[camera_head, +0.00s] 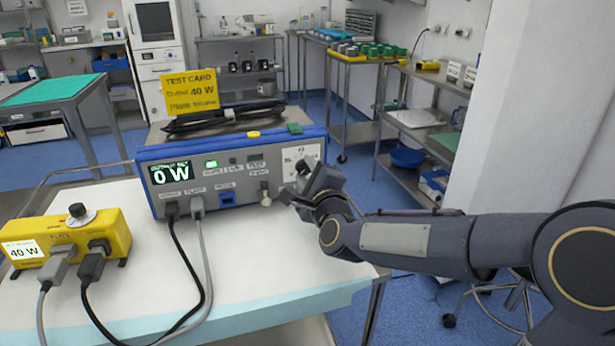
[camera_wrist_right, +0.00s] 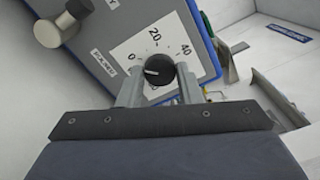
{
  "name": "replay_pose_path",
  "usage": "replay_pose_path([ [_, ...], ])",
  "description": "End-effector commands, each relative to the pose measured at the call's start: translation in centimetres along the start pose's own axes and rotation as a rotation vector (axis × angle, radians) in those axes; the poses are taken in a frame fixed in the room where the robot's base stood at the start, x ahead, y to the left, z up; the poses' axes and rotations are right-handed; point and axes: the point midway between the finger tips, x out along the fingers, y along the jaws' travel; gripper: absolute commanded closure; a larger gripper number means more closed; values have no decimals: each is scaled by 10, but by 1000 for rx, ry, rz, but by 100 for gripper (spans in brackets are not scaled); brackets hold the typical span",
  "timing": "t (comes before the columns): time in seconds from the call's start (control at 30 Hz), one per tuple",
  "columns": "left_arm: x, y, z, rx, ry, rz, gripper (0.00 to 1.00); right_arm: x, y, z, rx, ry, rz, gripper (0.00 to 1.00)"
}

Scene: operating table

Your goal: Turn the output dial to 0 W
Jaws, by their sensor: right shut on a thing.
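The blue and grey generator (camera_head: 236,172) stands on the white-covered table, and its display (camera_head: 172,173) reads 0 W. My right gripper (camera_head: 303,178) is at the right end of its front panel. In the right wrist view, the gripper (camera_wrist_right: 158,86) has a finger on each side of the black output dial (camera_wrist_right: 160,68) and is shut on it. The dial's white mark points left, toward the 0 side of the scale plate (camera_wrist_right: 150,43), which also shows 20 and 40. In the head view the gripper hides the dial. My left gripper is not in view.
A yellow box (camera_head: 70,240) labelled 40 W sits at the left, cabled to the generator. A metal knob (camera_head: 265,194) protrudes beside the gripper. Table space in front is mostly clear.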

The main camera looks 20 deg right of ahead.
Motion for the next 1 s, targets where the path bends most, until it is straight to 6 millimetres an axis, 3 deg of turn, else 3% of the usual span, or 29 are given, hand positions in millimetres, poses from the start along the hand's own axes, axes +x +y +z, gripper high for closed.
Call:
replay_pose_path([
  [0.27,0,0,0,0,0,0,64,0,0,0,-12,0,2,91],
  [0.3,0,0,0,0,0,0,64,0,1,0,-11,0,2,64],
  [0.43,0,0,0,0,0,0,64,0,0,0,-10,0,2,47],
  [0.77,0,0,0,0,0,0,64,-3,0,0,-9,0,2,46],
  [1.0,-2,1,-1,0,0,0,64,-38,-1,1,-8,-2,1,46],
])
